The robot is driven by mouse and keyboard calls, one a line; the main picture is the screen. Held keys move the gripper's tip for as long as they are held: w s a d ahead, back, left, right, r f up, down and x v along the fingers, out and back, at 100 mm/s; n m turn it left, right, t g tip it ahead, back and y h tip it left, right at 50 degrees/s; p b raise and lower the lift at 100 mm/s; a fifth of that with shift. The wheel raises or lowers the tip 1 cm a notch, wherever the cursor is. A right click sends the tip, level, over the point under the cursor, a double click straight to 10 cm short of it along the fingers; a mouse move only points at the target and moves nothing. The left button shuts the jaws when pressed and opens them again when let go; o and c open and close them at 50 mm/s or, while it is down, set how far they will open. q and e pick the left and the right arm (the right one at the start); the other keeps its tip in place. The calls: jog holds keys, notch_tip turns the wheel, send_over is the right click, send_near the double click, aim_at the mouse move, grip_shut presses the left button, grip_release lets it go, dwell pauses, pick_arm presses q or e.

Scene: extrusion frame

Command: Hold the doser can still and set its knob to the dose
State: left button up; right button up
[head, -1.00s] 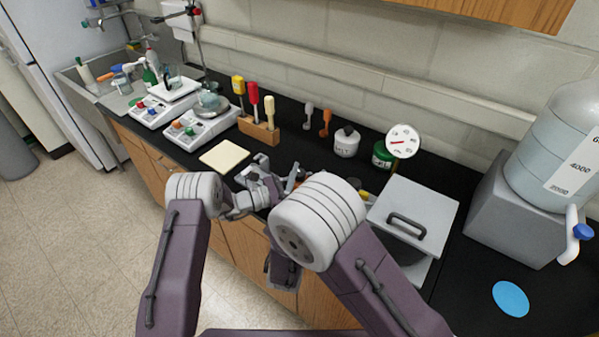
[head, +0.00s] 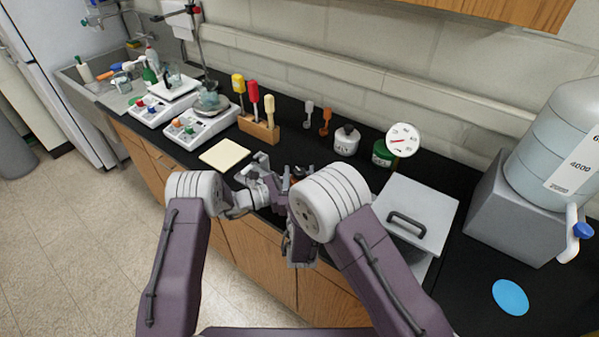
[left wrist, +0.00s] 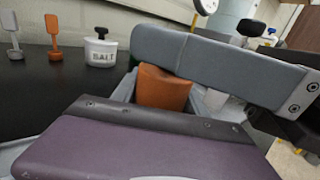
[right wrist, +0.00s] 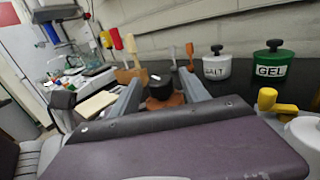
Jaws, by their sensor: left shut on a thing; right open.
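The doser can is orange with a black knob. Its orange body (left wrist: 162,88) shows in the left wrist view between the fingers of my left gripper (left wrist: 165,78), which is shut on it. In the right wrist view the black knob (right wrist: 160,88) sits on top of the orange can (right wrist: 172,101). My right gripper (right wrist: 158,92) is open, with one finger on each side of the knob; I cannot tell whether they touch it. In the head view my left gripper (head: 262,186) and right gripper (head: 284,186) are close together, and my arms mostly hide the can.
A grey lidded box (head: 430,205) is at right. A wooden tool block (head: 258,129) and a pale pad (head: 224,155) are at left.

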jog(key=shift+w, duration=0.4)
grip_shut()
jog(key=shift+m+g+h, duration=0.3)
jog(key=shift+m+h, duration=1.2)
jog(key=shift+h, duration=0.9)
grip_release()
jog(key=shift+s, duration=0.1)
